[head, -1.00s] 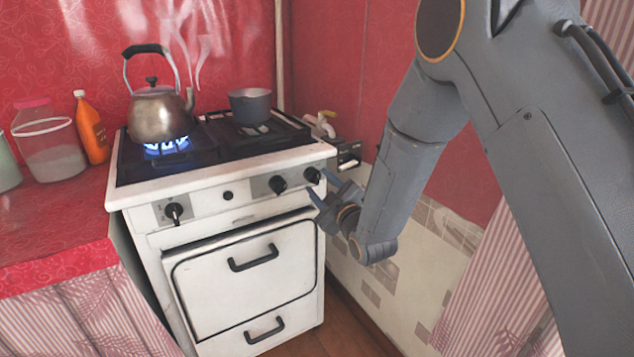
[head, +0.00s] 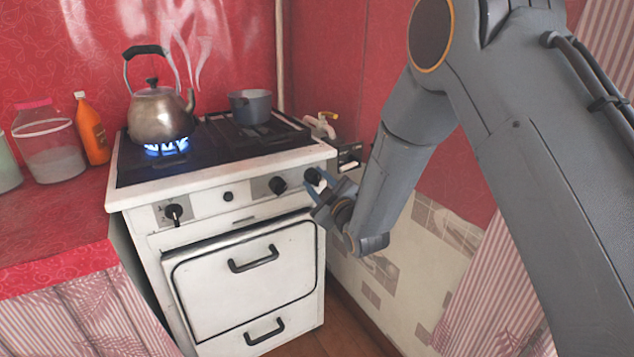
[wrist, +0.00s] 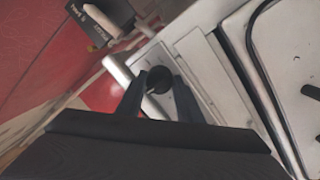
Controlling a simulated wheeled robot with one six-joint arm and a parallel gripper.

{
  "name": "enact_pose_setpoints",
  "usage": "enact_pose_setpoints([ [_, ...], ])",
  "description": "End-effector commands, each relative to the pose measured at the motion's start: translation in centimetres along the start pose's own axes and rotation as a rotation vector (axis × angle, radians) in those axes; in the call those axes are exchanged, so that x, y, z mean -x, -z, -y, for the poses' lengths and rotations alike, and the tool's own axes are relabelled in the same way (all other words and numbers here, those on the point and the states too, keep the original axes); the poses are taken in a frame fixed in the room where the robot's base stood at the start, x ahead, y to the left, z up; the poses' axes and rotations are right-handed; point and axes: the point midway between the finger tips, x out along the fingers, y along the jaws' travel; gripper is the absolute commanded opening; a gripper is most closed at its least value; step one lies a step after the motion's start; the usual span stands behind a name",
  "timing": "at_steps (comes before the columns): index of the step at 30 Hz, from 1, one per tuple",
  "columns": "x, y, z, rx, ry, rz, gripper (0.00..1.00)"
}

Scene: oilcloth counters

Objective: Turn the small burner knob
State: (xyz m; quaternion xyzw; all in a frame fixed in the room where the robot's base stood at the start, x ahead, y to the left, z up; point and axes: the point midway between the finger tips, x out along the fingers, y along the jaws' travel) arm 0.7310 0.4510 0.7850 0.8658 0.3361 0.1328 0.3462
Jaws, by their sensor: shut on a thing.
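The white stove (head: 230,208) has several black knobs along its front panel. The rightmost knob (head: 312,176) is at the panel's right end, and my gripper (head: 318,190) is at it. In the wrist view the knob (wrist: 160,79) is a round black cap between the two fingertips of my gripper (wrist: 159,88), which are shut on it. Which burner each knob serves cannot be told.
A steaming kettle (head: 160,112) stands over a lit blue flame (head: 167,147). A grey pot (head: 250,106) stands on the back right of the cooktop. The oven handle (head: 254,259) sticks out below the knobs.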

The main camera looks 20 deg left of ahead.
Motion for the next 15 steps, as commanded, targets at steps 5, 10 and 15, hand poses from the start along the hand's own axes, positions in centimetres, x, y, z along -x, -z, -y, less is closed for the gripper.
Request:
enact_pose_setpoints([
  [5,0.03,0.04,-0.05,-0.071,0.006,0.007,0.11],
  [10,0.04,0.09,-0.1,-0.193,0.017,0.018,0.11],
  [15,0.05,0.1,-0.15,-0.349,0.03,0.033,0.11],
])
